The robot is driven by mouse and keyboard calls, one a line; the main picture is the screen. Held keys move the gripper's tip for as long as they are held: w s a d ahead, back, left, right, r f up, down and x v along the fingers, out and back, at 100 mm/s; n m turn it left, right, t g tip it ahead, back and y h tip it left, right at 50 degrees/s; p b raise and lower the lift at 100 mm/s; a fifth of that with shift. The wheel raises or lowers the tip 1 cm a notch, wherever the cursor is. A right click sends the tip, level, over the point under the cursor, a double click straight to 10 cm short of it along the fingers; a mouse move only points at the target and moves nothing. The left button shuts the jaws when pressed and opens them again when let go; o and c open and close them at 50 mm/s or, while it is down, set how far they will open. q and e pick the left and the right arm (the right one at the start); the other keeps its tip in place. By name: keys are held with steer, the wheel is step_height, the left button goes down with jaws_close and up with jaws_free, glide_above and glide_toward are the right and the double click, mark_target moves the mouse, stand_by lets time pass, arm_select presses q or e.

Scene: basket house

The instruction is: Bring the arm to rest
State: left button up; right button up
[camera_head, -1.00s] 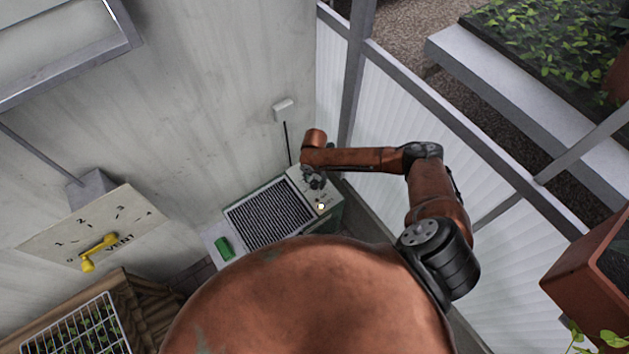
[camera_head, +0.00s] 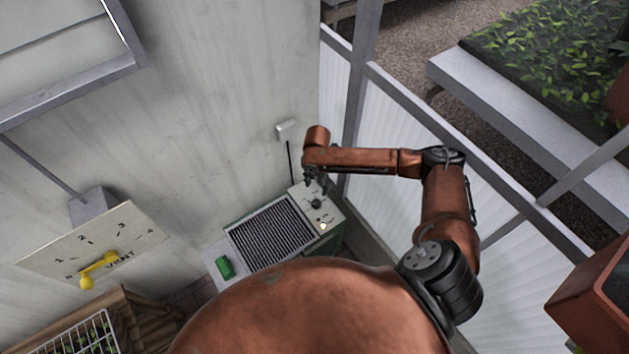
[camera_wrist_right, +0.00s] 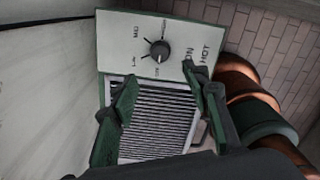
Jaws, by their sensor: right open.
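My right arm reaches in from the right in the head view, its copper links bent at the elbow. My right gripper (camera_head: 314,178) hangs over the heater near its control panel. In the right wrist view the right gripper (camera_wrist_right: 160,88) is open, its two dark green fingers apart with nothing between them. The heater (camera_wrist_right: 122,22) lies beyond the fingertips, with a dark knob (camera_wrist_right: 159,50) and a dark grille (camera_wrist_right: 160,120). No contact with the knob shows in the wrist view. My left gripper is not in view.
The vent panel (camera_head: 60,243) with a yellow lever (camera_head: 98,268) is at the left. A green block-like part (camera_head: 224,267) sits beside the grille. A framed translucent wall (camera_head: 385,130) runs behind my arm. A planter (camera_head: 595,300) stands at the right edge.

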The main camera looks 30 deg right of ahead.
steer(key=s+a+f+m+t+y, duration=0.25)
steer(key=s+a+m, duration=0.6)
steer(key=a, duration=0.65)
steer(key=s+d+r+m+t+h, duration=0.1)
steer(key=s+d+m+h, duration=0.1)
steer(key=s+d+m, duration=0.7)
steer(key=s+d+r+m+h, duration=0.2)
steer(key=s+d+m, duration=0.4)
steer(key=s+d, duration=0.35)
steer(key=s+a+f+g+y+b, duration=0.1)
steer(key=s+f+b, duration=0.1)
steer(key=f, duration=1.5)
steer(key=s+a+f+b, duration=0.1)
steer(key=f, duration=1.6)
steer(key=s+f+n+g+b, duration=0.1)
steer(key=s+f+b, duration=0.1)
steer(key=s+f, duration=1.7)
steer(key=shift+b, duration=0.35)
